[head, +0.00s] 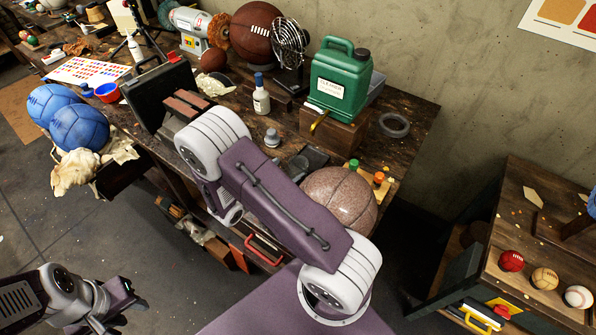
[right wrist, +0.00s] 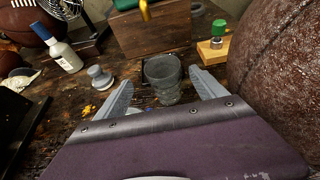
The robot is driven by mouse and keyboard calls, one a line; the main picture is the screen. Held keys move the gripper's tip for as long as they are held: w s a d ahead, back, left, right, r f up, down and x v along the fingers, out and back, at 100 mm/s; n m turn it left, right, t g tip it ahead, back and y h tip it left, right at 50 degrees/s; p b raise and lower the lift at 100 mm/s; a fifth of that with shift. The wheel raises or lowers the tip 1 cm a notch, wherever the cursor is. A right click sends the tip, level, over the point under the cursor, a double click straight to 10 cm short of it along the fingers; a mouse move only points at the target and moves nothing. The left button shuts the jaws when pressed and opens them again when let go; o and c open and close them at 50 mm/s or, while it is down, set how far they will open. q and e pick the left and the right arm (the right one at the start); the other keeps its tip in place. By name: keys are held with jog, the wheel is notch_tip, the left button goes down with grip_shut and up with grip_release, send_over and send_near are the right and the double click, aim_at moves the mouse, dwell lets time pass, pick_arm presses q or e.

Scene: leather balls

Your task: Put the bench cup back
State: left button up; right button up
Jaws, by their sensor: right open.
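A grey, see-through-looking cup (right wrist: 163,72) stands upright on the dark wooden bench in the right wrist view. My right gripper (right wrist: 160,92) is open, with one finger on each side of the cup's lower part. I see no clear contact, and the gripper holds nothing.
A speckled brown ball (head: 338,197) is close right of the cup. A wooden block (right wrist: 150,32) bearing the green canister (head: 340,80) stands behind it. A grey knobbed weight (right wrist: 100,78) and a white bottle (right wrist: 64,54) are to its left. A small peg stand (right wrist: 214,48) is behind right.

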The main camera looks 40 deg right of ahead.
aim_at(303, 162)
jog(key=x, duration=0.2)
jog(key=p+x, duration=0.1)
jog(key=x, duration=0.1)
jog(key=shift+s+d, duration=0.2)
jog(key=shift+s, duration=0.1)
jog(key=shift+w+d+f, duration=0.2)
jog(key=shift+d+f, duration=0.05)
jog(key=shift+d, duration=0.15)
jog(key=shift+a+r, duration=0.1)
jog(key=shift+a, duration=0.05)
jog(key=c, duration=1.6)
